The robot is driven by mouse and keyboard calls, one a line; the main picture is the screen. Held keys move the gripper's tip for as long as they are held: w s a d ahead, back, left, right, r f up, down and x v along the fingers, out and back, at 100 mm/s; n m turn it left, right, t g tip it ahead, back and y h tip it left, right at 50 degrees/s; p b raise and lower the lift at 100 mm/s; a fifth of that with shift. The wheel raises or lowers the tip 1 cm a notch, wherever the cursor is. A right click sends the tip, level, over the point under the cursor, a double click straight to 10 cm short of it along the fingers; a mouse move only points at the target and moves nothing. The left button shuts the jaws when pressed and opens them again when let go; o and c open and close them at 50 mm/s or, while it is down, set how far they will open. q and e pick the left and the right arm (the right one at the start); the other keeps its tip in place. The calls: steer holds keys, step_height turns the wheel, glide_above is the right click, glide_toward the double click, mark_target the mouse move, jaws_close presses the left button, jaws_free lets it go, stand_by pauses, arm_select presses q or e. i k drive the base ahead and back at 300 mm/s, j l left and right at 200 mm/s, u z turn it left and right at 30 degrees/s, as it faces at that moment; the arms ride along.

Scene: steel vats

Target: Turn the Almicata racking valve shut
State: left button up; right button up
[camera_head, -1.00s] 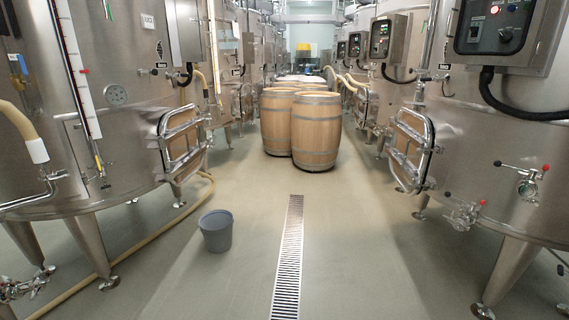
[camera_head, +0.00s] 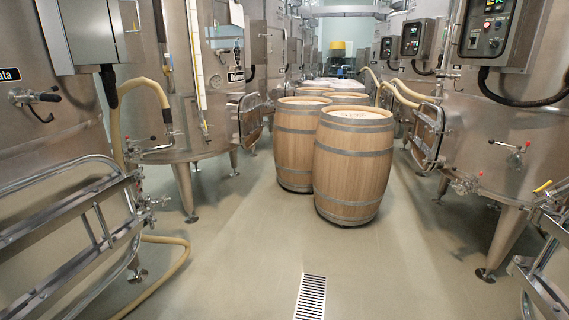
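A steel vat (camera_head: 40,135) fills the left edge. Its black label (camera_head: 10,75) is cut off by the frame and shows only "ata" at its end. A valve with a dark handle (camera_head: 36,97) sticks out from this vat just below the label. A second, lower valve (camera_head: 150,203) shows beside the vat's door, small and partly hidden; I cannot tell which of the two is the racking valve, nor whether either is open or shut. Neither of my grippers is in view.
Wooden barrels (camera_head: 352,166) stand in the middle of the aisle ahead. An open barred door (camera_head: 75,235) juts out at left; another door frame (camera_head: 548,255) juts in at right. A hose (camera_head: 180,262) lies on the left floor. The floor around the drain (camera_head: 310,297) is clear.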

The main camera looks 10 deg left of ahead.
mark_target(153, 138)
steer(key=i+u, duration=0.15)
steer(key=i, duration=0.35)
steer(key=i+u, duration=0.1)
steer(key=i, duration=0.4)
steer(key=i+l+u, duration=0.15)
steer(key=i, duration=0.35)
steer(key=i+l+u, duration=0.1)
steer(key=i, duration=0.4)
steer(key=i+l+u, duration=0.15)
steer(key=i, duration=0.35)
steer(key=l, duration=0.1)
